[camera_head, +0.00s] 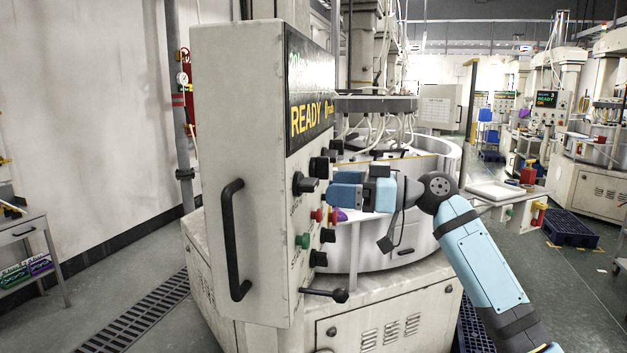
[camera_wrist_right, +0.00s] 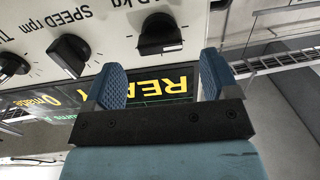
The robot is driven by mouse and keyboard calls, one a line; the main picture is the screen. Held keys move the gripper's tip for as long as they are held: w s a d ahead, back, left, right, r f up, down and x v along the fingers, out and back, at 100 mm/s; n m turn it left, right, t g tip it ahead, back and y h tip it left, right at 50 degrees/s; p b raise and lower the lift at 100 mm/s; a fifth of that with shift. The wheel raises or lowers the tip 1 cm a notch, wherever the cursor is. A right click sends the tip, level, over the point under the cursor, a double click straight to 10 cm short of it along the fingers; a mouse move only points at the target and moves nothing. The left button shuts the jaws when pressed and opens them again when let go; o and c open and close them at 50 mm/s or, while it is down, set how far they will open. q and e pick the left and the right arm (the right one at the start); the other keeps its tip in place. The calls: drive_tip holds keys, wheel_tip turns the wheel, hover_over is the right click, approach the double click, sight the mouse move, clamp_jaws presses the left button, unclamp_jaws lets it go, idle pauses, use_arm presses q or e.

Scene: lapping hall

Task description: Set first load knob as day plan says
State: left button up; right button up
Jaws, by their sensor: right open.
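The cream control panel (camera_head: 240,150) has a display (camera_head: 310,95) reading READY in yellow. Black knobs sit below it; the nearest, leftmost one (camera_head: 305,183) appears to be the load knob. In the right wrist view, the load knob (camera_wrist_right: 160,35) is a black knob whose label is partly cut off but ends in "kg". The speed knob (camera_wrist_right: 68,55) is beside it. My right gripper (camera_head: 332,190) is in front of the panel. In the wrist view its fingers (camera_wrist_right: 162,75) are apart and empty, with the load knob just beyond and between their tips. My left gripper is out of view.
Red buttons (camera_head: 317,215) and a green button (camera_head: 303,241) sit below the knobs. A black handle (camera_head: 232,240) and a lever (camera_head: 328,295) protrude from the panel area. The round machine tub (camera_head: 430,160) stands behind my arm. Floor at the left is partly open.

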sight(317, 186)
drive_tip(key=x, duration=0.5)
drive_tip(key=shift+a+p, duration=0.1)
drive_tip(key=shift+p, duration=0.3)
drive_tip(key=c, duration=0.9)
